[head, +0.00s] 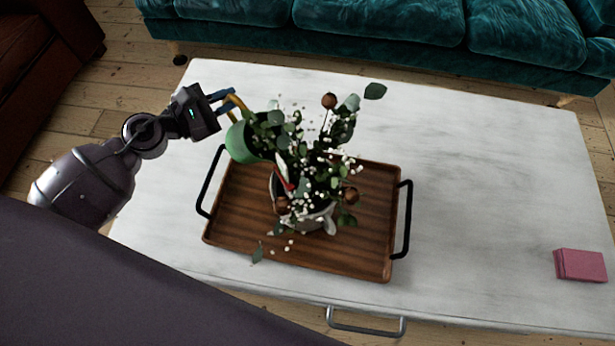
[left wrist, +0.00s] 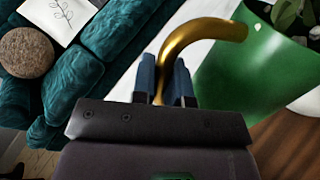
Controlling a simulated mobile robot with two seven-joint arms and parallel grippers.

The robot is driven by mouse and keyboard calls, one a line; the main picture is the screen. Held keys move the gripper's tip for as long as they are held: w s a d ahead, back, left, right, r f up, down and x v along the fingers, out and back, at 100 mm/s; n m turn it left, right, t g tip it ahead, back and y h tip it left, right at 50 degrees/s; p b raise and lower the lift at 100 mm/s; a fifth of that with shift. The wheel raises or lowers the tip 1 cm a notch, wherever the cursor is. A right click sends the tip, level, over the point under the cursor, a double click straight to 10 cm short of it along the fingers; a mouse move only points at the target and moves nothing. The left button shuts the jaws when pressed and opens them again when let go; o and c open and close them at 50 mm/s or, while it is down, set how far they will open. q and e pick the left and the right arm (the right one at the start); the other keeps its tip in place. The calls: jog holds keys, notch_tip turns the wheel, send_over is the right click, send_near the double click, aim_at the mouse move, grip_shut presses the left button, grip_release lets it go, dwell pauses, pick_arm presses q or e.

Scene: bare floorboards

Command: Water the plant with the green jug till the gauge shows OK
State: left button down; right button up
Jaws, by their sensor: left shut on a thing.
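The green jug (head: 242,142) is held by my left gripper (head: 228,101) at the plant's left side, above the tray's back left part. In the left wrist view my left gripper (left wrist: 163,82) is shut on the gold handle (left wrist: 205,35) of the green jug (left wrist: 255,75). The plant (head: 320,160) has green leaves, small white blossoms and brown balls, in a pale pot (head: 318,222). Its leaves partly cover the jug. A small red and white thing (head: 285,178), perhaps the gauge, shows among the leaves; its reading cannot be made out. My right gripper is out of view.
The plant stands on a brown wooden tray (head: 235,215) with black handles, on a whitish table (head: 480,190). A pink block or book (head: 580,265) lies at the table's right. A teal sofa (head: 380,25) stands behind. The table's right half is mostly clear.

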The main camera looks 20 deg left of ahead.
pick_arm(q)
jog(key=shift+r, duration=0.15)
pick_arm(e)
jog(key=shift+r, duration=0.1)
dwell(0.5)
pick_arm(q)
jog(key=shift+a+f+b, duration=0.2)
jog(key=shift+f+b, duration=0.1)
jog(key=shift+f, duration=0.05)
jog(key=shift+w+a+f+n+b, duration=0.3)
jog(key=shift+a+f+n+b, duration=0.2)
jog(key=shift+b, duration=0.15)
jog(key=a+n+b, duration=0.1)
jog(key=n, duration=0.1)
jog(key=w+a+f+n+h+b, duration=0.1)
jog(key=a+n, duration=0.1)
jog(key=w+a+n+t+b, duration=0.1)
jog(key=a, duration=0.1)
jog(key=shift+w+f+n, duration=0.2)
jog(key=shift+w+n, duration=0.05)
jog(key=shift+n, duration=0.15)
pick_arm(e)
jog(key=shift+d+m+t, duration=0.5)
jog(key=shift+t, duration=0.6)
